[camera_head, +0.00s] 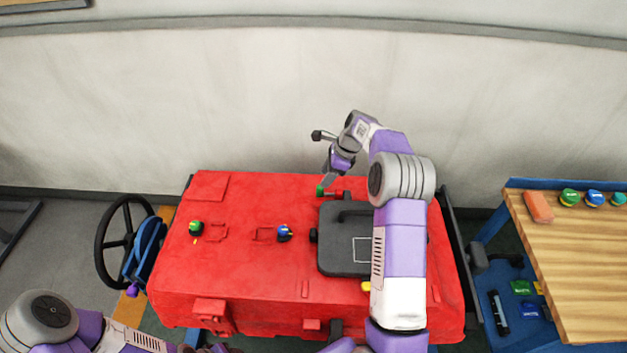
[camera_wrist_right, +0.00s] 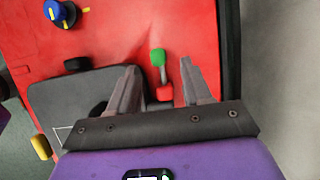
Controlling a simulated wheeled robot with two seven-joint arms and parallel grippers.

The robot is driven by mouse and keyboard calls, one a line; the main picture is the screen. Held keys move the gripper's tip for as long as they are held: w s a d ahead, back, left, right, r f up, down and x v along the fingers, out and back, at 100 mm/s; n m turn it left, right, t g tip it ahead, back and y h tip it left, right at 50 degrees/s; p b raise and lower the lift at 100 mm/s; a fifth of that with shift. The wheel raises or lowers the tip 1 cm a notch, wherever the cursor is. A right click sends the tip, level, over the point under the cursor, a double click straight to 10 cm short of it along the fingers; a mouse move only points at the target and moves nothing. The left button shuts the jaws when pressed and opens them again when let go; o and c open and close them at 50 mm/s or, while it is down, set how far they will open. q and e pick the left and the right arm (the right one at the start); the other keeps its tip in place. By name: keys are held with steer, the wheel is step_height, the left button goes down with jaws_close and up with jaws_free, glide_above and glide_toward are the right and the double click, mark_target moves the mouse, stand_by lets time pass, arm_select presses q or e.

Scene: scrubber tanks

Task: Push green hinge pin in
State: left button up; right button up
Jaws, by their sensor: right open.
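The green-headed hinge pin (camera_head: 320,191) stands out at the far side of the red scrubber tank, beside the black lid's hinge. In the right wrist view its green head (camera_wrist_right: 158,57) is on a thin grey shaft that runs to a red hinge block (camera_wrist_right: 164,93). My right gripper (camera_head: 328,182) is at the pin, pointing down at the tank top. In the wrist view its two fingers (camera_wrist_right: 159,67) are apart, with the pin between them in the picture; I see no contact. My left gripper is not in view; only my left arm shows at the lower left.
The black lid (camera_head: 344,252) lies flat on the red tank (camera_head: 250,280). A green knob (camera_head: 195,228) and a blue knob (camera_head: 284,233) stand on the tank. A wooden-topped bench (camera_head: 570,270) is at right, a black handwheel (camera_head: 122,240) at left. The wall is close behind.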

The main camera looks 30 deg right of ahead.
steer(key=x, duration=0.6)
steer(key=shift+s+a+b, duration=0.1)
steer(key=shift+s+b, duration=0.05)
steer(key=shift+b, duration=0.25)
steer(key=shift+c, duration=0.2)
jaws_close()
